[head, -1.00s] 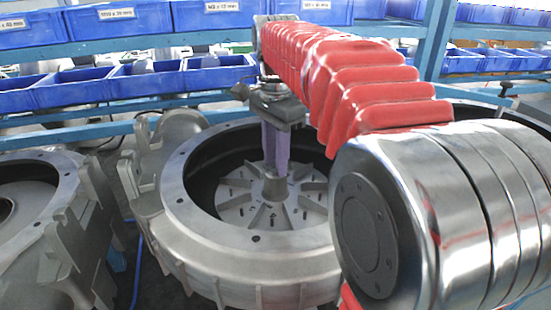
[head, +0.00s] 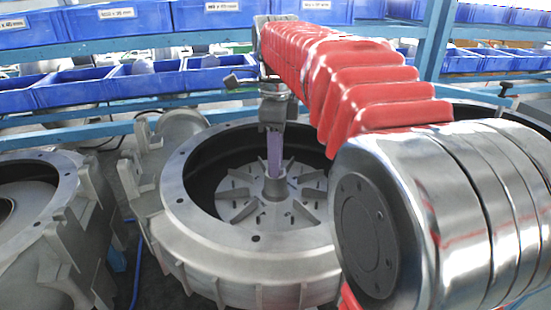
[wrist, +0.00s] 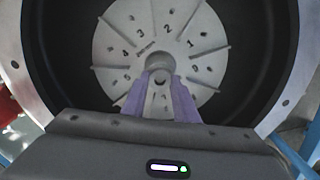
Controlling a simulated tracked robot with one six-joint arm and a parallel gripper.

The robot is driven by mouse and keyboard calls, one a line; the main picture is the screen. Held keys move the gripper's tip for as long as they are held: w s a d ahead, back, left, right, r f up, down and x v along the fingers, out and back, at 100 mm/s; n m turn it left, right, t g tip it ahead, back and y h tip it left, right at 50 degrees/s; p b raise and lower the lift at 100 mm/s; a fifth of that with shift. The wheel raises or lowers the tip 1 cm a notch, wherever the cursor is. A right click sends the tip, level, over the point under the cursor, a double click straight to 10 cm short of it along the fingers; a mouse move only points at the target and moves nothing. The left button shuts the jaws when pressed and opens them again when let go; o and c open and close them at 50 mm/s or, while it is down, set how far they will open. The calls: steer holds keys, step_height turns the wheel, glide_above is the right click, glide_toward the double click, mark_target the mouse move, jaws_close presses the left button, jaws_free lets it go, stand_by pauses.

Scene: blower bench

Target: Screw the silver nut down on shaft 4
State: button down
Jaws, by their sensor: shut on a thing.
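My gripper (head: 274,174) hangs from the red-sleeved arm into the middle of the centre blower housing, its purple fingers pointing down at the hub of the finned wheel. In the wrist view the fingertips (wrist: 160,82) are close together at the hub (wrist: 160,62), shut on the silver nut. The nut is mostly hidden between the fingers, and its thread and how far down it sits cannot be made out. The shaft is also hidden under the fingertips. The finned wheel (wrist: 115,45) carries stamped numbers. No label naming the shaft can be read.
The round grey housing rim (head: 180,205) surrounds the fingers, with a dark gap inside it. Another housing (head: 35,185) stands at the left. Blue shelf bins (head: 85,88) on a blue rack line the back. A blue cable runs down between the housings.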

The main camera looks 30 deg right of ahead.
steer(key=shift+m, duration=1.4)
steer(key=c, duration=1.7)
jaws_free()
steer(key=shift+n, duration=0.3)
